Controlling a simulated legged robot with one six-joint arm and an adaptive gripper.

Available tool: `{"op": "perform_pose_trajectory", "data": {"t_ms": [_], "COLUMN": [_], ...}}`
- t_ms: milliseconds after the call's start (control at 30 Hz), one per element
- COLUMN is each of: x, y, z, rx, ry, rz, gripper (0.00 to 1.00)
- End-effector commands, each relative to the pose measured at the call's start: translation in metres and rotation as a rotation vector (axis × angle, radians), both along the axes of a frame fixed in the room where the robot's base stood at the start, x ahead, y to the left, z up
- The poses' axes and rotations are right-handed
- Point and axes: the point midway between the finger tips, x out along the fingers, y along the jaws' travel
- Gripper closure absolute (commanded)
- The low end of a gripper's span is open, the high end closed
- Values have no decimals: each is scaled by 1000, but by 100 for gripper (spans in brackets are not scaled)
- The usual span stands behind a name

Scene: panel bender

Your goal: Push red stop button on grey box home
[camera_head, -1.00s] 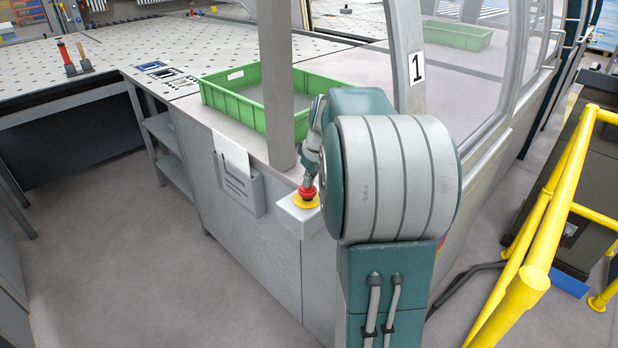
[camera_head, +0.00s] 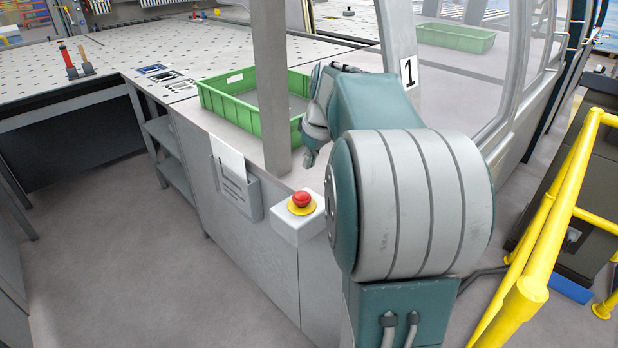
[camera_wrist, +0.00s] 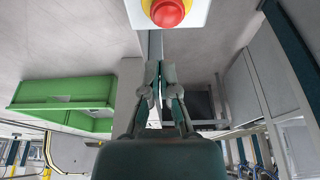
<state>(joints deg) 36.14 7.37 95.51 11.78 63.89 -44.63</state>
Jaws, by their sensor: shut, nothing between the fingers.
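The red stop button (camera_head: 301,199) with its yellow collar sits on top of the light grey box (camera_head: 297,226) at the corner of the bench. In the wrist view the red button (camera_wrist: 167,11) is at the top edge, partly cut off, beyond the fingertips. My gripper (camera_head: 309,160) is behind and above the box, apart from the button. In the wrist view my gripper (camera_wrist: 159,72) has its fingers together with nothing between them. From these views I cannot tell whether the button is pressed in.
A green crate (camera_head: 222,104) stands on the bench behind a grey post (camera_head: 272,85). A paper holder (camera_head: 238,188) hangs on the bench front. Yellow railings (camera_head: 553,215) stand at the right. The floor at the left is clear.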

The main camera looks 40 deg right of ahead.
Motion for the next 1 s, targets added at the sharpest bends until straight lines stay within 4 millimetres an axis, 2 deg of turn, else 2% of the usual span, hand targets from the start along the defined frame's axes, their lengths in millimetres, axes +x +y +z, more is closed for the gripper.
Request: {"op": "perform_pose_trajectory", "data": {"t_ms": [100, 300, 900, 1000], "x": [-6, -13, -15, -16], "y": [2, -3, -1, 6], "z": [26, 47, 52, 53], "rx": [-6, -1, -2, -5], "ry": [-5, -3, -4, -6], "rz": [1, 1, 2, 3], "gripper": [100, 100, 100, 100]}}
